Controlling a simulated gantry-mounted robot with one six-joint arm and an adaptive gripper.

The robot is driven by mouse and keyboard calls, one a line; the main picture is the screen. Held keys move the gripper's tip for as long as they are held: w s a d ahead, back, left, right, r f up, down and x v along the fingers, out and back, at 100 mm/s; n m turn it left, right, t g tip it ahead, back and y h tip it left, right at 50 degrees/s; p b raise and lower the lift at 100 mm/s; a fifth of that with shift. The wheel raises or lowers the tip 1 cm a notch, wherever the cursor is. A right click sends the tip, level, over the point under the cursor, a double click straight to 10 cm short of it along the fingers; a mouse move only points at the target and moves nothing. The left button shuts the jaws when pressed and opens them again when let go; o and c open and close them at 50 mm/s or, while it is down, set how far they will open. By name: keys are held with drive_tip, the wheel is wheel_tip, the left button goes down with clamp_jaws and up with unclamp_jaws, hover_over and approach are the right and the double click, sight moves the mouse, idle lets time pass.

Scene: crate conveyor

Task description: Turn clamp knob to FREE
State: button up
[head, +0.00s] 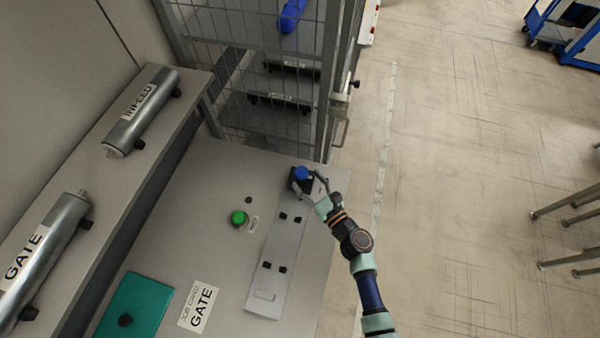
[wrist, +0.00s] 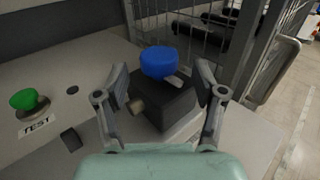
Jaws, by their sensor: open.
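A round blue knob (head: 301,173) sits on top of a black block at the far right corner of the grey panel. It also shows in the wrist view (wrist: 159,62), on the black block (wrist: 168,101), which has a short brass-coloured stub on its side. My gripper (head: 304,187) is at the block. In the wrist view its two fingers stand apart, one on each side of the block and knob. The jaws are open, and I cannot tell whether a finger touches the block. No FREE marking is readable.
A green button (head: 239,218) labelled TEST is left of the knob. A pale plate (head: 276,262) with small black blocks runs towards the front. A wire mesh fence (head: 262,75) stands just behind. A teal plate (head: 137,303) and GATE label are front left.

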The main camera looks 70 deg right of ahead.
sight(305, 178)
drive_tip(key=x, duration=0.4)
drive_tip(key=shift+s, duration=0.1)
drive_tip(key=shift+a, duration=0.1)
drive_tip(key=c, duration=1.1)
drive_tip(key=shift+f+m+g+h+b, duration=0.15)
drive_tip(key=shift+m+g+h+b, duration=0.15)
drive_tip(key=shift+b, duration=0.45)
drive_tip(key=shift+c, duration=0.2)
drive_tip(key=shift+m+h, duration=0.3)
drive_tip(key=o, duration=1.1)
drive_tip(key=shift+o, duration=0.2)
